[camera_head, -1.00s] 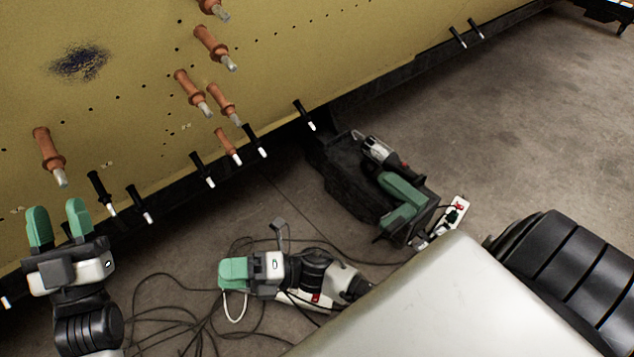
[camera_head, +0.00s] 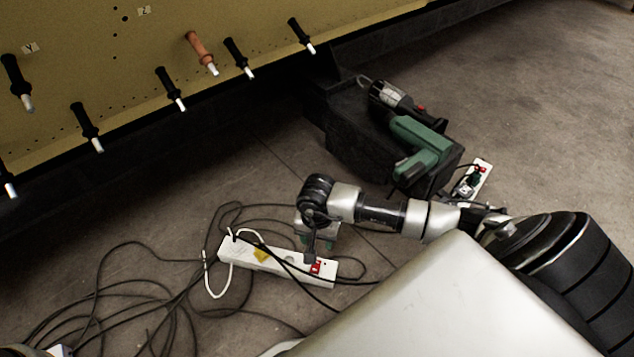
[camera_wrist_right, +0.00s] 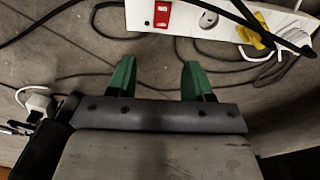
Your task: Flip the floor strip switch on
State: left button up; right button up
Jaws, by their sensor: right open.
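The white floor power strip (camera_head: 232,252) lies on the concrete, with a red switch (camera_head: 317,267) at its right end. In the right wrist view the strip (camera_wrist_right: 225,22) crosses the top, with the red switch (camera_wrist_right: 162,14) beside a round socket. My right gripper (camera_head: 316,242) is low beside the strip's switch end, partly hidden by its own wrist. In the wrist view its green fingers (camera_wrist_right: 158,78) are apart and empty, with the switch beyond the gap between them. Whether the switch is on or off I cannot tell. My left gripper's fingers are not visible.
Black cables (camera_head: 150,265) sprawl over the floor left of the strip.

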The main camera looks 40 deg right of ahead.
aim_at(316, 266)
notch_tip(316, 266, down, 10)
jog(key=b, duration=0.6)
jog(key=shift+f, duration=0.1)
